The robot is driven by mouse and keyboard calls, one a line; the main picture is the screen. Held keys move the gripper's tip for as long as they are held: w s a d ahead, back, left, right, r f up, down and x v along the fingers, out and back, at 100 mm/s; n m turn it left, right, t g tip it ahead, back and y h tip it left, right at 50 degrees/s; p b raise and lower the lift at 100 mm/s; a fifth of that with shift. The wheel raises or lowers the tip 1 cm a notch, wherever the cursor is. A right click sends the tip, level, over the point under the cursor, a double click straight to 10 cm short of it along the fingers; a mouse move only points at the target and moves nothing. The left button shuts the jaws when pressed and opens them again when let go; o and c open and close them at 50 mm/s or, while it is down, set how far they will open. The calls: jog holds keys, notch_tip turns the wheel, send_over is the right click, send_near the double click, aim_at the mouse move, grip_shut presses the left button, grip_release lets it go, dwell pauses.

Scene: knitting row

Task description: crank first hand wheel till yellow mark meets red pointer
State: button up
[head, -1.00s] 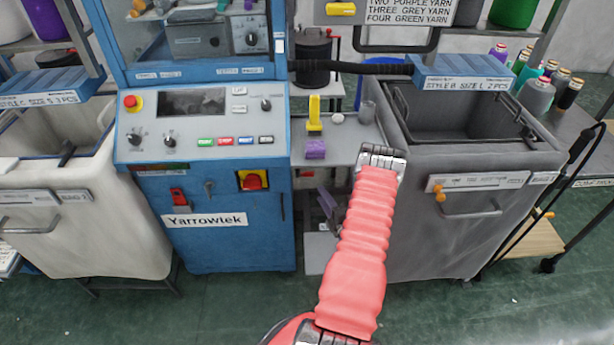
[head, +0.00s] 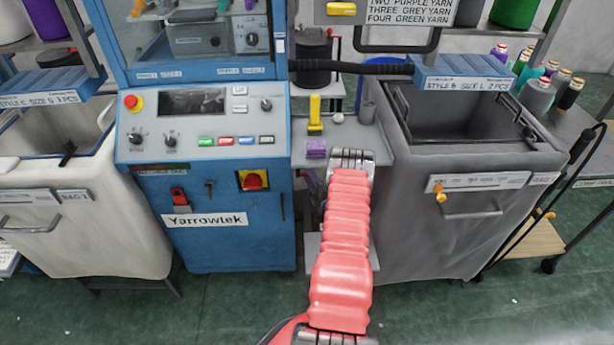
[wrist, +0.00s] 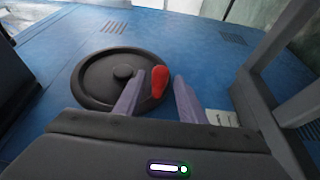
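The black hand wheel (wrist: 118,78) shows in the wrist view on a blue panel, with a dark hub at its middle. Its red handle (wrist: 158,82) stands at the wheel's right edge. My gripper (wrist: 164,84) is open, with its purple fingers on either side of the red handle. The left finger covers part of the wheel's right side. I cannot tell whether either finger touches the handle. I see no yellow mark or red pointer on the wheel. In the head view the wheel is hidden and my gripper is not clearly seen past my red-sleeved arm.
The blue Yarrowtek machine (head: 228,238) stands left of my arm, and a grey bin (head: 440,245) stands close on the right. A small grey shelf (head: 362,135) with a yellow-handled item (head: 315,113) lies between them. A grey frame (wrist: 285,65) is right of the wheel in the wrist view.

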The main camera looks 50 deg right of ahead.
jog(key=shift+w+d, duration=0.35)
jog(key=shift+w, duration=0.3)
grip_shut()
